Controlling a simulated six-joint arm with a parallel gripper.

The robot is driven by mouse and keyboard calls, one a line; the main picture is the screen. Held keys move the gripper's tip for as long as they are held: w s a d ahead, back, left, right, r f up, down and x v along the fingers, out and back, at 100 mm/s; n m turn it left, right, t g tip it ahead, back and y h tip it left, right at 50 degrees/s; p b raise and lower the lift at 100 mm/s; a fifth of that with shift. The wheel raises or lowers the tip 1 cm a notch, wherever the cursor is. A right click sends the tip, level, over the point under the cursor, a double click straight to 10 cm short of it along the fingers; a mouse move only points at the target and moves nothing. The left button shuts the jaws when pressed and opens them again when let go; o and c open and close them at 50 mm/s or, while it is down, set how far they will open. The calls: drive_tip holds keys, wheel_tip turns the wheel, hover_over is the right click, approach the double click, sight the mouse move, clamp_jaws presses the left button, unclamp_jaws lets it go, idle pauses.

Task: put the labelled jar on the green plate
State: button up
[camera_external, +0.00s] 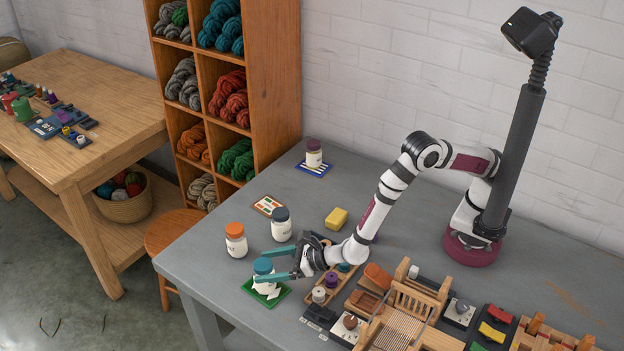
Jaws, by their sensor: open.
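A white jar with a teal lid (264,267) stands upright on the green plate (275,299) near the table's front left edge. My gripper (261,266) is open, with its two teal fingers on either side of this jar near lid height; I cannot tell whether they touch it. A white jar with an orange lid (236,241) and one with a dark lid (281,225) stand behind it. A jar with a purple lid (313,153) stands on a blue striped plate (314,170) farther back. Small marks show on some jars, but the labels are too small to read.
A yellow block (336,218) and a patterned card (268,205) lie behind the gripper. A wooden rack with spools (331,283) and a wooden loom (405,310) stand close to its right. The grey table (215,215) is clear at the left.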

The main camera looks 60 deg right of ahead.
drive_tip(key=v, duration=1)
drive_tip(key=w+d+r+m+t+h, duration=0.1)
drive_tip(key=w+d+r+m+h, duration=0.35)
drive_tip(key=d, duration=0.35)
drive_tip(key=w+d+r+m+t+h, duration=0.1)
drive_tip(key=w+d+r+m+h, duration=0.2)
drive_tip(key=d+m, duration=0.4)
drive_tip(key=s+d+r+m+g+h, duration=0.1)
drive_tip(key=s+d+m+g+h, duration=0.1)
drive_tip(key=d+m, duration=0.45)
drive_tip(key=s+d+r+m+g+h, duration=0.1)
drive_tip(key=d+r+m+g+h, duration=0.15)
drive_tip(key=d, duration=0.65)
drive_tip(key=s+d+r+m+g+h, duration=0.1)
drive_tip(key=s+d+m+g+h, duration=0.15)
drive_tip(key=d+m, duration=0.4)
drive_tip(key=s+d+f+m+g+y, duration=0.1)
drive_tip(key=s+d+m+g+y, duration=0.1)
drive_tip(key=s+d+m+g, duration=0.35)
drive_tip(key=s+d+m+g+y, duration=0.2)
drive_tip(key=s+m, duration=0.5)
drive_tip(key=s, duration=0.3)
drive_tip(key=s+a+m+y, duration=0.5)
drive_tip(key=a+m+y, duration=0.1)
drive_tip(key=m, duration=0.1)
drive_tip(key=shift+a, duration=0.4)
